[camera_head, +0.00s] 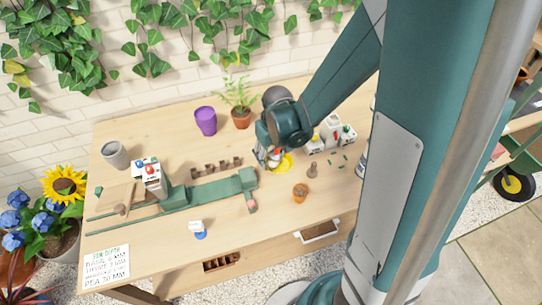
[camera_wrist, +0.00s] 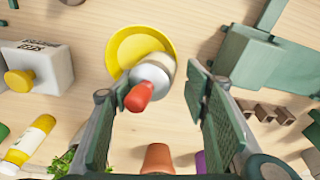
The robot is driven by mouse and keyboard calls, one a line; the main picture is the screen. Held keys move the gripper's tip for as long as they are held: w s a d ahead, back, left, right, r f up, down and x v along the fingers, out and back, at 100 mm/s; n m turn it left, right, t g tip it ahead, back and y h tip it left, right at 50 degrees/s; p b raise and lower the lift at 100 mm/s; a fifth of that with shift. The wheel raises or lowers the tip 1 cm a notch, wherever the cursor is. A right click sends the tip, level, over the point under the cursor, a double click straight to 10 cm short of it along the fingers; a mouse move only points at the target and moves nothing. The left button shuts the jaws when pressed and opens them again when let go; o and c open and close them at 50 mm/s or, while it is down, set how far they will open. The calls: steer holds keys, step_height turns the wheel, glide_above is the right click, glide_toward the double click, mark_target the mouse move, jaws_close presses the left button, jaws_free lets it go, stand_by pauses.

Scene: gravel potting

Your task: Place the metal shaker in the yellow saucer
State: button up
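The yellow saucer (camera_wrist: 122,50) lies flat on the wooden table in the wrist view, and part of it shows below my gripper in the head view (camera_head: 287,162). A pale, metallic-looking round container with a red tip, apparently the metal shaker (camera_wrist: 152,72), is seen from above over the saucer's lower right part. It overlaps the rim in the picture; whether its base rests in the saucer is hidden. My gripper (camera_wrist: 163,118) is open, its green fingers on either side of the red tip. A gap shows to the right finger; the left finger is close. In the head view my gripper (camera_head: 270,160) is over the saucer's left side.
White boxes with coloured knobs (camera_head: 332,136) stand right of the saucer. A purple pot (camera_head: 205,121) and potted plant (camera_head: 241,118) stand behind.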

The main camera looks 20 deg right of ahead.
mark_target(273, 156)
steer(key=shift+r, duration=0.2)
steer(key=shift+r+p, duration=0.35)
steer(key=shift+p, duration=0.1)
step_height(273, 156, up, 12)
steer(key=s+p, duration=0.1)
steer(key=p, duration=0.1)
steer(key=shift+s+d+f, duration=0.15)
steer(key=shift+s+f, duration=0.1)
steer(key=shift+r, duration=0.15)
stand_by(0.9)
steer(key=s+r+m+t, duration=0.2)
steer(key=s+r+t, duration=0.3)
steer(key=s+r, duration=0.9)
steer(key=shift+d+r+t, duration=0.4)
steer(key=shift+r, duration=0.75)
